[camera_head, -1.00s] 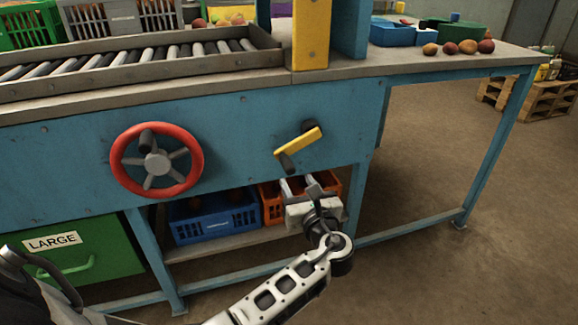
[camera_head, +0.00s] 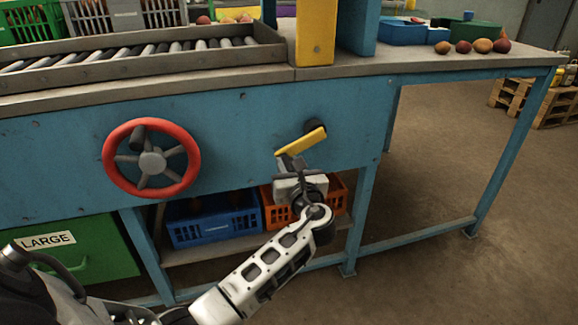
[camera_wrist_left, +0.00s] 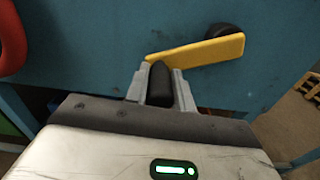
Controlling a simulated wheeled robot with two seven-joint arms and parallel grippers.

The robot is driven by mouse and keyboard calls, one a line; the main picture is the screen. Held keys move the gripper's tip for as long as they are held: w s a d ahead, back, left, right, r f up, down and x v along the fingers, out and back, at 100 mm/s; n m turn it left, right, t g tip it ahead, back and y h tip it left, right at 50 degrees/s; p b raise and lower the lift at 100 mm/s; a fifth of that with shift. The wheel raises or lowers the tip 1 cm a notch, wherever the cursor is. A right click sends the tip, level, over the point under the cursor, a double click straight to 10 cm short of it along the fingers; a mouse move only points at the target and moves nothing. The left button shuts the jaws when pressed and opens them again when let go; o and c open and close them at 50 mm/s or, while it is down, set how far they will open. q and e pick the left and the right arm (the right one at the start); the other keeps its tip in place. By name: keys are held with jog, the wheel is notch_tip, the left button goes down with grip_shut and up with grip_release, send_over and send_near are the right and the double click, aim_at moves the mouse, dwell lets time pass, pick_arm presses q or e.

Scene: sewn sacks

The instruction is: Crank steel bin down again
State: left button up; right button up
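The yellow crank arm (camera_head: 302,141) is on the blue front panel of the bench, right of the red wheel. It slants from its black hub (camera_head: 315,126) at the upper right down to the left. In the left wrist view its black handle (camera_wrist_left: 160,84) stands between the fingers of my left gripper (camera_wrist_left: 160,90), with a finger against each side. In the head view my left gripper (camera_head: 291,167) is at the crank's lower end and hides the handle. My right gripper is not in view. I cannot make out a steel bin.
A red handwheel (camera_head: 152,158) is left of the crank. Blue (camera_head: 215,225) and orange (camera_head: 335,197) crates stand on the low shelf under the bench. A blue leg (camera_head: 358,220) stands right of my left gripper.

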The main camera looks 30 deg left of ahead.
pick_arm(q)
jog(key=shift+f, duration=0.2)
grip_shut()
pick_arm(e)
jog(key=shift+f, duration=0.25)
